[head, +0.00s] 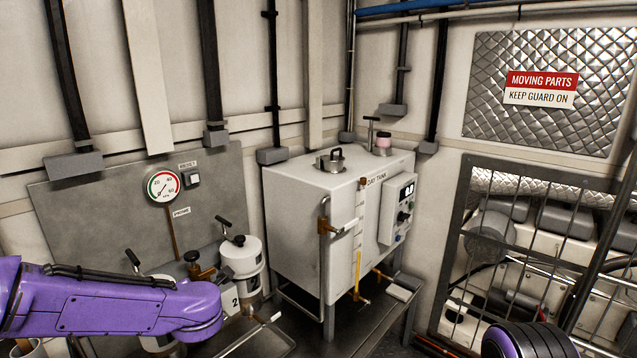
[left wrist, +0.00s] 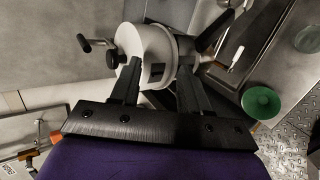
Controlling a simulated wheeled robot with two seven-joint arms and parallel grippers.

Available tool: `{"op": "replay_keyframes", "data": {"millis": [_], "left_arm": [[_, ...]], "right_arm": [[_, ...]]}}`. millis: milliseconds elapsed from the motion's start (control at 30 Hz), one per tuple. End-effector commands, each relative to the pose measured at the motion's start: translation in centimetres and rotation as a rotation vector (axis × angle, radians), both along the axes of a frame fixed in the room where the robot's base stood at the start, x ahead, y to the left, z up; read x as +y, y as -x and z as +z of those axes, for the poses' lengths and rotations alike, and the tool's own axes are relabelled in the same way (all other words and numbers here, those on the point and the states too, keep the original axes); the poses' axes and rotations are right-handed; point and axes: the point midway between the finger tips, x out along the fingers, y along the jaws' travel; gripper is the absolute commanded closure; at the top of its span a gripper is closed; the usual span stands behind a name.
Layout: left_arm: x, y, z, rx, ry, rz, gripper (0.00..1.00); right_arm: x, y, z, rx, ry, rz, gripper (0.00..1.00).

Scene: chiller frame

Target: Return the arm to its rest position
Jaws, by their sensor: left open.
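My purple left arm (head: 110,305) reaches in from the left in the head view, low in front of the grey panel. Its gripper does not show there. In the left wrist view my left gripper (left wrist: 158,70) is open, with two dark fingers spread apart. A white cylindrical housing (left wrist: 150,42) with a black-knobbed handle lies beyond the fingertips. I cannot tell whether the fingers touch it. Nothing is clearly held. My right gripper is not in view; a dark round part of my own body shows at the lower right of the head view.
A white housing (head: 240,256) stands right of my left arm, near the panel (head: 110,190) with its gauge (head: 163,186). The white day tank (head: 300,225) stands at centre. A caged guard (head: 530,250) is at right. A green bowl (left wrist: 262,102) shows in the wrist view.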

Motion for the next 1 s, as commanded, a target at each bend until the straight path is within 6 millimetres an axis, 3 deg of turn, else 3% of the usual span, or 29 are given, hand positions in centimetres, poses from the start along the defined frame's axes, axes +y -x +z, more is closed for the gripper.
{"op": "replay_keyframes", "data": {"millis": [33,167,267,300,433,500,600,700,800,1000], "left_arm": [[-0.3,0.9,-3.0,0.068,-0.101,-0.099,0.54],[-1.2,4.9,-11.8,0.286,-0.376,-0.439,0.54],[-1.7,10.2,-18.6,0.472,-0.537,-0.723,0.54],[-1.8,12.8,-21.1,0.546,-0.584,-0.833,0.54],[-1.4,22.4,-27.4,0.774,-0.663,-1.160,0.54],[-0.7,27.4,-29.6,0.882,-0.665,-1.283,0.54],[0.7,32.9,-31.2,1.010,-0.653,-1.376,0.54],[1.3,35.8,-32.3,1.086,-0.641,-1.418,0.54],[1.1,36.8,-32.7,1.101,-0.626,-1.429,0.54],[1.1,36.8,-32.7,1.101,-0.626,-1.429,0.54]], "right_arm": [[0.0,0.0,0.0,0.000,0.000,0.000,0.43],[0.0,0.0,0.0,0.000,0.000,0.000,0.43],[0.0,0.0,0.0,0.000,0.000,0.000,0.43],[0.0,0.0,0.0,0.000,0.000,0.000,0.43],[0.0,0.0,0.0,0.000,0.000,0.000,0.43],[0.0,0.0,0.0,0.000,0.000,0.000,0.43],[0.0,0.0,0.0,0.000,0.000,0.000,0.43],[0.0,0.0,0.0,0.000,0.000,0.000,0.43],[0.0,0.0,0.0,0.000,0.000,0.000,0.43],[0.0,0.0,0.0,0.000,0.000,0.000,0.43]]}}
